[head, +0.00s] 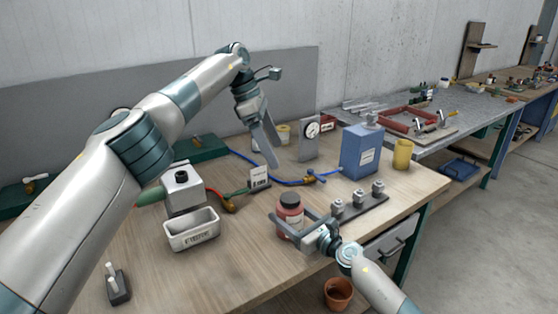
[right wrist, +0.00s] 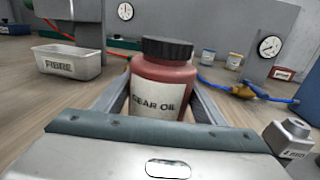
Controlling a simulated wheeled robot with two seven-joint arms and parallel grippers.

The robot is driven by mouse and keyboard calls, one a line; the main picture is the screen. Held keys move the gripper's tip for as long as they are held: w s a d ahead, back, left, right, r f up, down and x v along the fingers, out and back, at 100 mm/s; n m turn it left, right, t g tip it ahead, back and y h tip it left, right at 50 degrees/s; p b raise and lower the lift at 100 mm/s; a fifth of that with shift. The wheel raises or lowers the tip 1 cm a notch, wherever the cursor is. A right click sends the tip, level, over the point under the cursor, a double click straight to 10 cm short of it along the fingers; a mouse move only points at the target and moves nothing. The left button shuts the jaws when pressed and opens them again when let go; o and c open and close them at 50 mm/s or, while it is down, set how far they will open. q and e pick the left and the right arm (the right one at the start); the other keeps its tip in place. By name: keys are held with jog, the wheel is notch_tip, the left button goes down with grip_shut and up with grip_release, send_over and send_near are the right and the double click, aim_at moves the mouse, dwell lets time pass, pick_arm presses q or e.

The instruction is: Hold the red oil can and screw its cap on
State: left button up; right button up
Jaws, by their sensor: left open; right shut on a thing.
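The red oil can (head: 289,222) stands upright on the wooden table. It has a pale "GEAR OIL" label, clear in the right wrist view (right wrist: 160,98). A dark ribbed cap (right wrist: 167,49) sits on top of the can; how tightly it is screwed on I cannot tell. My right gripper (head: 289,213) is shut on the can, one finger on each side of its body. My left gripper (head: 266,152) is open and empty, above the table behind and left of the can, its fingers pointing down and apart from the cap.
A white "FIBRE" bin (head: 193,236) and a grey box (head: 183,190) stand left of the can. A rack with metal blocks (head: 360,205) is close on its right. Behind are a blue canister (head: 361,152), a yellow cup (head: 402,154), a gauge (head: 310,137) and a blue hose (head: 285,182).

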pick_arm(q)
jog(key=shift+v, duration=0.75)
pick_arm(e)
jog(key=o, duration=2.1)
jog(key=shift+o, duration=0.2)
jog(key=shift+s+d, duration=0.1)
jog(key=shift+s+d, duration=0.4)
pick_arm(q)
jog(key=shift+r+p, duration=0.4)
jog(key=shift+p, duration=0.05)
pick_arm(e)
jog(key=v, duration=1.6)
